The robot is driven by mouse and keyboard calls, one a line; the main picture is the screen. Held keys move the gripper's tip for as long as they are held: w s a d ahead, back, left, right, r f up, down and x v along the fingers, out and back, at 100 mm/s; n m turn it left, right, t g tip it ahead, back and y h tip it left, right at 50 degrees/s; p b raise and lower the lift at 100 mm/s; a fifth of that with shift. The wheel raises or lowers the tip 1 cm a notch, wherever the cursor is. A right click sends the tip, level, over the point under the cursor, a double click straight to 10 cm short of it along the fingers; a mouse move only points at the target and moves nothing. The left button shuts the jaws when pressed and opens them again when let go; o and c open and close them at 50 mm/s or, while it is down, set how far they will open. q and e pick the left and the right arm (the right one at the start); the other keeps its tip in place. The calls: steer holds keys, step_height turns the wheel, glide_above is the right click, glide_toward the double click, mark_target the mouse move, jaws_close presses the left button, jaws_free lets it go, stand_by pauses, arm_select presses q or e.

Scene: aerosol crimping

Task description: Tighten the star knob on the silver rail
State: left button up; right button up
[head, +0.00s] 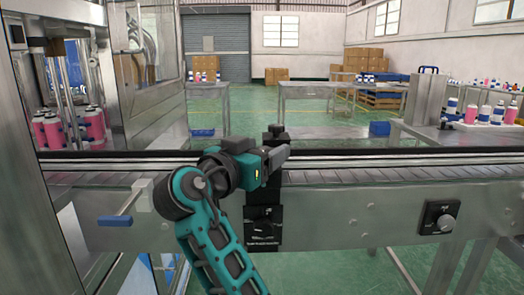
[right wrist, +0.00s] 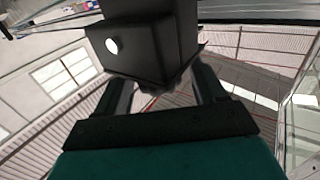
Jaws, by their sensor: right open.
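My right gripper (head: 282,152) reaches in from below in the head view, beside a black bracket (head: 264,225) on the conveyor's silver side rail (head: 370,205). In the right wrist view its two fingers (right wrist: 172,88) stand apart, one on each side of a dark, lobed shape (right wrist: 165,84) under a black block (right wrist: 150,40). This shape looks like the star knob, but it is mostly in shadow and partly hidden. I cannot tell whether the fingers touch it. In the head view the gripper hides the knob's place. My left gripper is not in view.
The conveyor belt (head: 420,172) is empty beside the gripper. Pink bottles (head: 52,130) stand in the machine at left. More bottles stand on the right-hand table.

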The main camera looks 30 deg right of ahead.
steer(key=v, duration=1.3)
